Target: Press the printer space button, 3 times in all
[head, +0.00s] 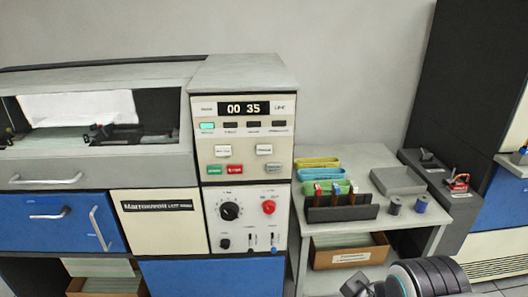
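The printer's control panel (243,140) is cream, upright, with a black display (244,108) reading "00 35". Below a row of lamps, the leftmost lit green, are two white buttons, one at left (223,150) and one at right (264,150). Under them are a green button (215,170), a red button (235,169) and a grey button (273,168). The button labels are too small to read, so I cannot tell which is space. My gripper (356,287) shows partly at the bottom edge, right of and below the panel, apart from it. Its opening is hidden.
A lower panel (246,221) has a black knob and a red button. An open box (348,252) sits beneath. The space before the button panel is clear.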

